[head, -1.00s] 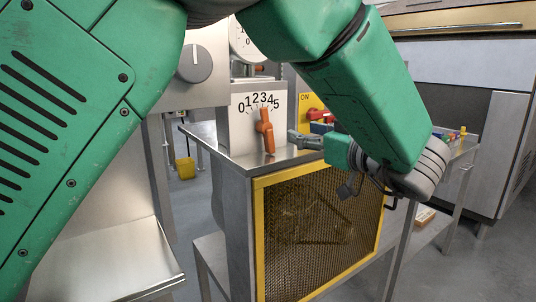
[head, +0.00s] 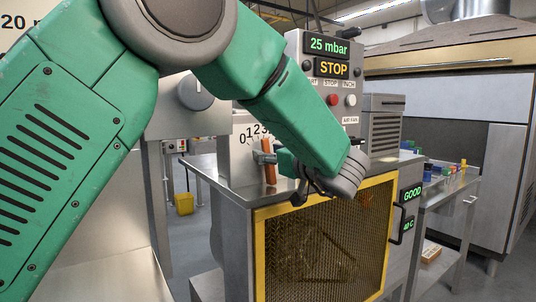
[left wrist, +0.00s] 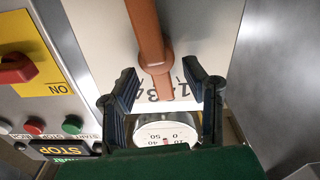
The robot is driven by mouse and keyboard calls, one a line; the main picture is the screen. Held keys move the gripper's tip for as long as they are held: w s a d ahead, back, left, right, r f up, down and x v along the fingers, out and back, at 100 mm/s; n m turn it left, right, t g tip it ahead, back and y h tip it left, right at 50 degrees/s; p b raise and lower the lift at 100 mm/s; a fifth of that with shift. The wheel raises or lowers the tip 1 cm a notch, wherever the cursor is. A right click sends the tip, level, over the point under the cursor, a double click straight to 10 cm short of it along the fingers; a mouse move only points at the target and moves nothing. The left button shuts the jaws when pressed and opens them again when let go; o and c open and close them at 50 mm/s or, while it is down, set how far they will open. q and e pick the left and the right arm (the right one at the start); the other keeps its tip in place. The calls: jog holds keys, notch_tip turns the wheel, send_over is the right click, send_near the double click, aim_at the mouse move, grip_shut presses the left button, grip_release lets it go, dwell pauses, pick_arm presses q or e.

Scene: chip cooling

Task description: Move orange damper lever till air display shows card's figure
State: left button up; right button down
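The orange damper lever (head: 268,171) stands in front of a white scale plate (head: 240,146) with numbers, partly covered by my left arm. My left gripper (head: 263,157) is at the lever in the head view. In the left wrist view, the lever (left wrist: 150,30) passes between the open fingers of my left gripper (left wrist: 160,70), with gaps on both sides. The air display (head: 328,46) reads 25 mbar. My right gripper is not in view.
A yellow-framed mesh panel (head: 325,250) fronts the metal cabinet below the lever. A STOP sign (head: 333,68) and buttons sit under the display. A grey knob (head: 195,92) is left of the scale. In the wrist view, a round dial (left wrist: 165,132) and a red switch (left wrist: 15,69) show.

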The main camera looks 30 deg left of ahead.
pick_arm(q)
jog(key=shift+w+a, duration=0.2)
jog(key=shift+a, duration=0.25)
grip_shut()
